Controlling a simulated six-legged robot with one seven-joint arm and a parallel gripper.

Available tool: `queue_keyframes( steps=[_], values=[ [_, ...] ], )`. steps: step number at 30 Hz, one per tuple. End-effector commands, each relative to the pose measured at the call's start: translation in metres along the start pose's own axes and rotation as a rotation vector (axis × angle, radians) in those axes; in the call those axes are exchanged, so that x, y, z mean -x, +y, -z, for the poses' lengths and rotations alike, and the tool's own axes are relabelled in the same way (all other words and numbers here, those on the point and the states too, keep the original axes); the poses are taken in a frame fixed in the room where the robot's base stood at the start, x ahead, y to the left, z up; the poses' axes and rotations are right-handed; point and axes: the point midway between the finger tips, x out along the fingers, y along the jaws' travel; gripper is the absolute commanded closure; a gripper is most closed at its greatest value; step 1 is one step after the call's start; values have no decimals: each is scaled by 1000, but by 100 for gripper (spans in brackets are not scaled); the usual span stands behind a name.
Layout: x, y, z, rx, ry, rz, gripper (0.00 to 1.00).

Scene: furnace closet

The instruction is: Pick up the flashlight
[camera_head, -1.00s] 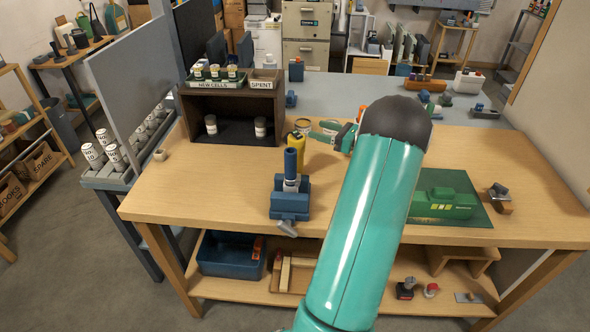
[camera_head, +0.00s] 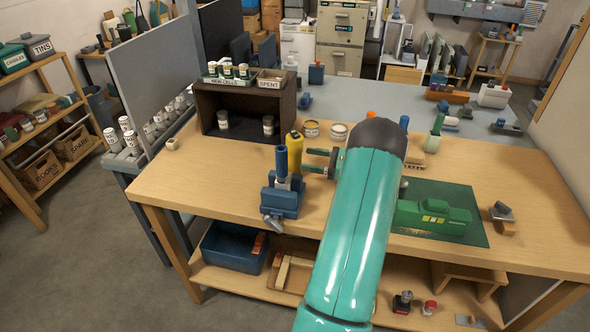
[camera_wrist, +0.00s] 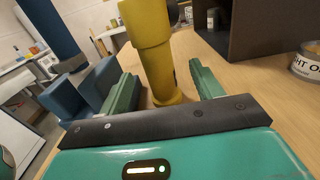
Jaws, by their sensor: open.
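The yellow flashlight (camera_head: 295,153) stands upright on the wooden workbench, its wider head on top. It stands just behind and beside a blue vise (camera_head: 281,199) that holds an upright blue tube (camera_head: 282,166). My gripper (camera_head: 308,161) is open and level, reaching in from the right with its green fingers pointing at the flashlight. In the wrist view the flashlight (camera_wrist: 158,60) rises between the two spread fingers of my gripper (camera_wrist: 163,72), with a gap on either side. The vise (camera_wrist: 80,88) is close by the left finger there.
A dark shelf box (camera_head: 241,108) with battery trays on top stands behind. Round tins (camera_head: 311,129) sit to its right. A green device on a mat (camera_head: 434,214) lies on the right. A grey partition (camera_head: 153,75) rises at left. The bench's front left is clear.

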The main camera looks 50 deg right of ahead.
Motion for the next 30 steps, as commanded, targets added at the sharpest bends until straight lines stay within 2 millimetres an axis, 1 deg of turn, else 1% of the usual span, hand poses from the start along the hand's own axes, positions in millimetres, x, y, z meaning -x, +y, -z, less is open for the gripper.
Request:
queue_keyframes(
  steps=[11, 18, 21, 26, 27, 29, 30],
  values=[
    [-35, 1, 2, 3, 0, -1, 35],
    [-71, 3, 4, 3, 0, -3, 35],
    [-77, 3, 4, 3, 0, -2, 35],
    [-77, 4, 4, 3, 0, -2, 35],
    [-77, 4, 4, 3, 0, -2, 36],
    [-77, 4, 4, 3, 0, -3, 48],
    [-76, 4, 4, 3, 0, -3, 56]
  ],
)
